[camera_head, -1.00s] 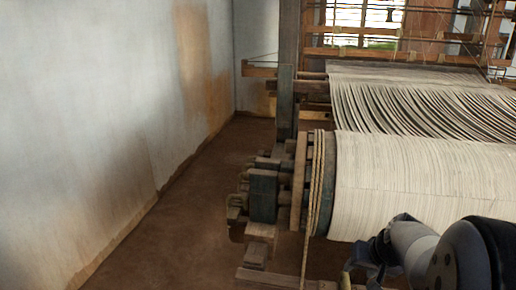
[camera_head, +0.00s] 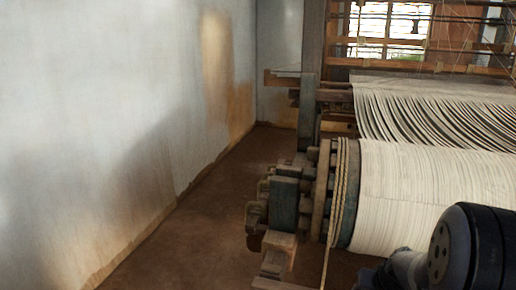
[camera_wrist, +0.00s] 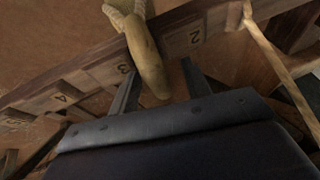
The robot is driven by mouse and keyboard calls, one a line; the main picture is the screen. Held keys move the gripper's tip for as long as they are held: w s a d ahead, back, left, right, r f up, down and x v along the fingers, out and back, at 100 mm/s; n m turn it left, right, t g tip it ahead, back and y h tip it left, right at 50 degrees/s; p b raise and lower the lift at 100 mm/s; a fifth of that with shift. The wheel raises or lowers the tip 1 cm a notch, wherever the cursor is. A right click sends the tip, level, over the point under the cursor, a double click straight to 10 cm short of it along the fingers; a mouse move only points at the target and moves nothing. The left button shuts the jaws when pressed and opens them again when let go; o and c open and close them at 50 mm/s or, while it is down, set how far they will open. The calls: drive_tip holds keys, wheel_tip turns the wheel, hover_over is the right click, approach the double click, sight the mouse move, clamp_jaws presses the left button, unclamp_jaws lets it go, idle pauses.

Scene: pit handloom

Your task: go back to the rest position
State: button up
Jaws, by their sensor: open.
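My gripper (camera_wrist: 160,68) shows in the wrist view with its two dark fingers apart. A tan, rounded wooden piece (camera_wrist: 146,55) with a pale cord or wrap at its top lies across the view in line with the gap between the fingers. I cannot tell whether the fingers touch it. In the head view only part of my arm shows at the lower right, in front of the loom's cloth roll (camera_head: 420,190); my gripper is out of sight there.
A wooden board (camera_wrist: 85,80) with numbered places 2, 3 and 4 runs under the fingers. A rope (camera_wrist: 285,75) hangs at right. In the head view, the roll's wooden end and beams (camera_head: 285,200) stand mid-picture. Brown floor (camera_head: 190,235) lies clear between loom and pale wall (camera_head: 110,120).

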idle(0.3)
drive_tip(key=shift+f, duration=0.15)
drive_tip(key=a+p+v, duration=0.1)
drive_tip(key=p+v, duration=0.1)
drive_tip(key=v, duration=0.8)
drive_tip(key=b+x, duration=0.1)
drive_tip(key=x, duration=0.2)
drive_tip(key=b+x, duration=0.1)
drive_tip(key=x, duration=0.2)
drive_tip(key=d+b+x, duration=0.1)
drive_tip(key=x, duration=0.3)
drive_tip(key=shift+f, duration=0.2)
drive_tip(key=shift+r+p, duration=0.7)
drive_tip(key=shift+p, duration=0.1)
drive_tip(key=shift+r+p, duration=0.4)
drive_tip(key=shift+p, duration=0.1)
drive_tip(key=s+a+r+b, duration=0.1)
drive_tip(key=s+a, duration=0.1)
drive_tip(key=s, duration=0.7)
drive_tip(key=shift+s+a+r, duration=0.25)
drive_tip(key=shift+s+a, duration=0.05)
drive_tip(key=shift+a, duration=0.05)
